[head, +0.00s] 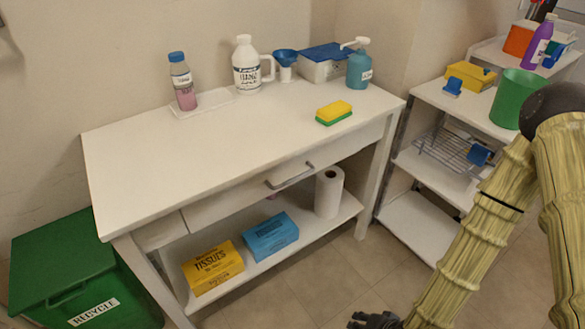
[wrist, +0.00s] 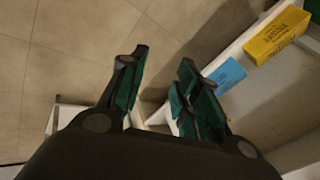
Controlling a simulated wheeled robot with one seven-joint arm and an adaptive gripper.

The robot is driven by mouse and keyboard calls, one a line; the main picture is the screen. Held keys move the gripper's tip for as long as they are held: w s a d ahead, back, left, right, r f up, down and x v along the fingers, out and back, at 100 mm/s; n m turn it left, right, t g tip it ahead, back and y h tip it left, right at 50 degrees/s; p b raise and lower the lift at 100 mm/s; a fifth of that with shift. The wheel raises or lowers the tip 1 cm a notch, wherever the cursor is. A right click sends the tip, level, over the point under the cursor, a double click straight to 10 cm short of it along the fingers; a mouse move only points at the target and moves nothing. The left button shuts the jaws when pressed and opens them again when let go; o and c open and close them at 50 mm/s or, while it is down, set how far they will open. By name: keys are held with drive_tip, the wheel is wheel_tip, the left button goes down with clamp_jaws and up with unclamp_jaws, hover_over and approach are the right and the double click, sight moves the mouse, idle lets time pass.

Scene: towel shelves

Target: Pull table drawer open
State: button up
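The white table (head: 215,140) stands against the wall. Its white drawer (head: 235,201) is in the front face, with a grey bar handle (head: 290,178). The drawer looks shut or nearly so. My gripper (head: 375,321) shows only in part at the bottom edge of the head view, low in front of the table and well apart from the handle. In the wrist view my gripper (wrist: 163,88) is open, with its dark green-padded fingers apart and nothing between them. The handle cannot be made out in the wrist view.
On the lower shelf are a yellow tissue box (head: 212,268), a blue tissue box (head: 270,237) and a paper roll (head: 328,192). A green recycle bin (head: 75,270) stands left, a white shelf cart (head: 425,165) right. Tiled floor (head: 330,280) before the table is clear.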

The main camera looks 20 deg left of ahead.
drive_tip(key=w+a+r+m+t+y+p, duration=0.2)
drive_tip(key=w+a+r+t+y, duration=0.1)
drive_tip(key=w+a+r, duration=0.8)
drive_tip(key=m+t+y+p, duration=0.2)
drive_tip(key=t+y+p, duration=0.1)
drive_tip(key=y, duration=0.2)
approach(291, 181)
drive_tip(key=x, duration=1)
drive_tip(key=shift+w+a+f, duration=0.1)
drive_tip(key=shift+w+f, duration=0.1)
drive_tip(key=shift+w, duration=0.05)
clamp_jaws()
